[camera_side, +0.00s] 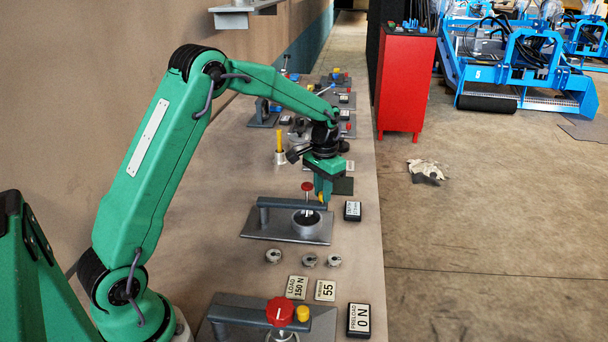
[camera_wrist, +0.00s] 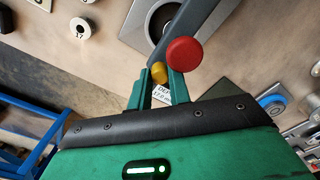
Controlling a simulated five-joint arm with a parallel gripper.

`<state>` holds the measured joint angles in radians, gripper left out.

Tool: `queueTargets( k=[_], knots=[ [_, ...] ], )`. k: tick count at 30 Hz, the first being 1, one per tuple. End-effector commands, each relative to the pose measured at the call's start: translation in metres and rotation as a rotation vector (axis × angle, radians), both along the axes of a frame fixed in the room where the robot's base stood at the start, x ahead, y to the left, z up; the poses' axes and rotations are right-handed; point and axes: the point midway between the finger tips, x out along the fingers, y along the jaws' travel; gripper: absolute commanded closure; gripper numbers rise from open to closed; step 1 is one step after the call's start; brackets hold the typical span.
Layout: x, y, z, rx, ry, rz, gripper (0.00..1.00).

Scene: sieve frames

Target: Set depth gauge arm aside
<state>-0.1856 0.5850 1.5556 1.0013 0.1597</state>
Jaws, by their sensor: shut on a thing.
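The depth gauge arm (camera_side: 285,202) is a dark grey bar on a post, reaching over a round ring (camera_side: 306,220) on a grey plate (camera_side: 262,225). A red knob (camera_side: 307,186) stands on it, above the ring, and a small yellow knob (camera_side: 321,198) is at its right end. In the wrist view the arm (camera_wrist: 200,25), red knob (camera_wrist: 186,53) and yellow knob (camera_wrist: 159,72) show beyond the fingers. My gripper (camera_side: 323,194) is shut on the yellow knob; its green fingers (camera_wrist: 161,86) stand either side of it. The fingers partly hide the knob.
A depth display (camera_side: 353,211) stands right of the plate. Several small metal weights (camera_side: 309,260) lie in front. Nearer is another station with a red knob (camera_side: 280,311) and a preload display (camera_side: 359,320). More fixtures crowd the bench behind. The bench's right edge is close.

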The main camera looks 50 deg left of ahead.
Motion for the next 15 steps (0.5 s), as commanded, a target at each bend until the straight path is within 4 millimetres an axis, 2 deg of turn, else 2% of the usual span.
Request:
queueTargets(
  k=[8,15],
  knots=[
    [0.010,0.012,0.000,0.000,-0.001,0.088,1.00],
    [0.025,0.034,0.000,0.000,-0.001,0.252,1.00]
  ],
)
